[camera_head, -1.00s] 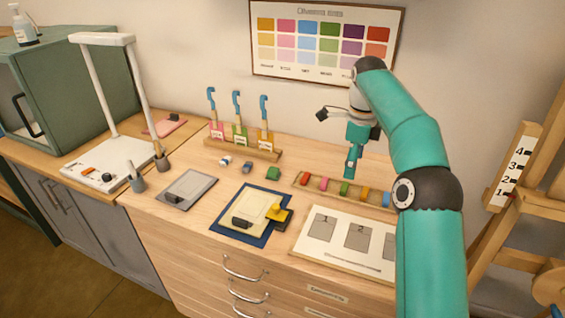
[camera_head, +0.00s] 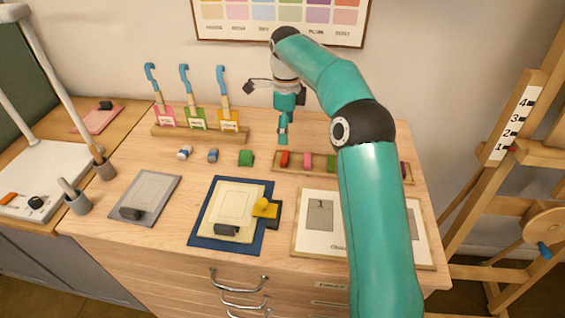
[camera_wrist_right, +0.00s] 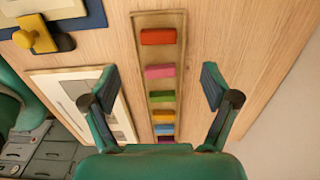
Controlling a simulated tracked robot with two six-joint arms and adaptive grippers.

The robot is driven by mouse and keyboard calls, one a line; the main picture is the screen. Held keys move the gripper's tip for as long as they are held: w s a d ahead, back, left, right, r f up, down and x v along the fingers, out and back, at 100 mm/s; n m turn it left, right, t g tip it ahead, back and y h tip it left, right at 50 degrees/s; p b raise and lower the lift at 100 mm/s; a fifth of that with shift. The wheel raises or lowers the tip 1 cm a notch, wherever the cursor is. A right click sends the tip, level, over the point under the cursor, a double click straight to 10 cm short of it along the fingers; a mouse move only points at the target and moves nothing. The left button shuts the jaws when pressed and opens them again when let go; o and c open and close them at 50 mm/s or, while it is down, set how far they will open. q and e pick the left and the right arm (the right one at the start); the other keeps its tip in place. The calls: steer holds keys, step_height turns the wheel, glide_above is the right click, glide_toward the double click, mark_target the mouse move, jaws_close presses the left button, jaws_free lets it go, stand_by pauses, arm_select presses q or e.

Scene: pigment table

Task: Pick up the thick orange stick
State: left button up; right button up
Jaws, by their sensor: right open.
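The orange stick (camera_wrist_right: 164,116) lies in a narrow wooden tray (camera_wrist_right: 141,38) in the right wrist view, between the green stick and the blue one. In the head view my right arm hides it. My right gripper (camera_wrist_right: 160,88) is open and empty above the tray, one finger on each side of the row. In the head view the right gripper (camera_head: 283,130) hangs over the tray's left end, near the red stick (camera_head: 284,158). My left gripper is not in view.
The tray also holds pink (camera_head: 308,162), green (camera_head: 331,163) and purple (camera_head: 404,170) sticks. A board with grey rectangles (camera_head: 300,235) lies in front of the tray. A green block (camera_head: 245,158) sits left of it. The scraper rack (camera_head: 190,133) stands further left.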

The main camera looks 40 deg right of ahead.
mark_target(286, 156)
step_height(286, 156, down, 3)
steer(key=shift+s+f, duration=0.2)
steer(key=shift+f, duration=2.8)
steer(key=c, duration=1)
steer(key=shift+r, duration=0.1)
